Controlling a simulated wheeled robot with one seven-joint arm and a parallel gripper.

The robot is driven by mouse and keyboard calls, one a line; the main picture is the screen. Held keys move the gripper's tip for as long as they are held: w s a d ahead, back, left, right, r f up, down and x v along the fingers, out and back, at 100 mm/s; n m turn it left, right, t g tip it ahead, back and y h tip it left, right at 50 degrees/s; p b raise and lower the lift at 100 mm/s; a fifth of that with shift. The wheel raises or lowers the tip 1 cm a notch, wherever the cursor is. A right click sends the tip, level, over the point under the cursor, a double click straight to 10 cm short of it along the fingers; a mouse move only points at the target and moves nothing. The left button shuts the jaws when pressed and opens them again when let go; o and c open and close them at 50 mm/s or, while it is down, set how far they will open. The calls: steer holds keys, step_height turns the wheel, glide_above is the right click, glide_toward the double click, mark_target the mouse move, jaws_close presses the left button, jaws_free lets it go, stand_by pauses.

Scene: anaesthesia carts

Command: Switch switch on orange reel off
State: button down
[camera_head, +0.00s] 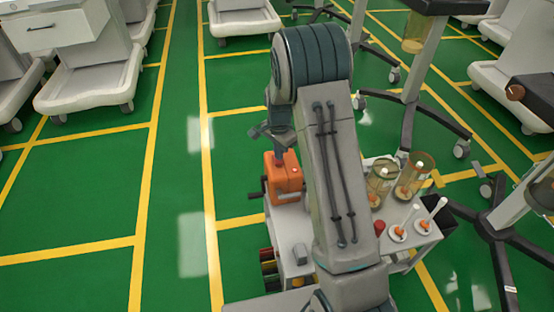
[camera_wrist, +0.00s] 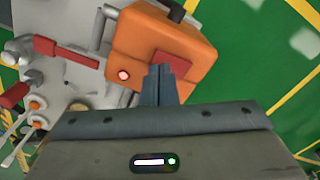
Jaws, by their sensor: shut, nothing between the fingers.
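The orange reel (camera_head: 284,180) stands on a white cart, with my gripper (camera_head: 279,150) just above it. In the wrist view the orange reel (camera_wrist: 140,38) fills the upper middle. A dark red rectangular piece (camera_wrist: 174,61) on it lies right at my fingertips, partly hidden behind them. A round red button with a pale rim (camera_wrist: 124,74) sits left of my fingers. I cannot tell which of these is the switch, or its position. My gripper (camera_wrist: 160,72) is shut and empty. Whether the fingertips touch the reel is unclear.
The white cart (camera_head: 292,236) also carries amber jars (camera_head: 414,176) and white-handled tools (camera_head: 400,228) to the right. Wheeled stand legs (camera_head: 500,245) are at right. Another white cart (camera_head: 92,80) is at upper left.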

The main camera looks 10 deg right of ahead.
steer(key=shift+f+b, duration=0.6)
steer(key=shift+f, duration=0.4)
stand_by(0.8)
steer(key=shift+r, duration=0.15)
steer(key=shift+r+p, duration=2.75)
steer(key=shift+r, duration=0.7)
steer(key=s+r+n+t+p, duration=0.1)
steer(key=s+r+n+p, duration=0.3)
steer(key=r, duration=0.8)
steer(key=s+r+n+p, duration=0.1)
steer(key=s+r+p, duration=0.55)
steer(key=r, duration=0.55)
steer(key=s+r+n+t+p, duration=0.1)
steer(key=s+r+n+p, duration=0.5)
steer(key=s+r, duration=0.9)
steer(key=s+p, duration=0.3)
steer(key=shift+r+n+t+p, duration=0.35)
steer(key=shift+r+n+t, duration=0.05)
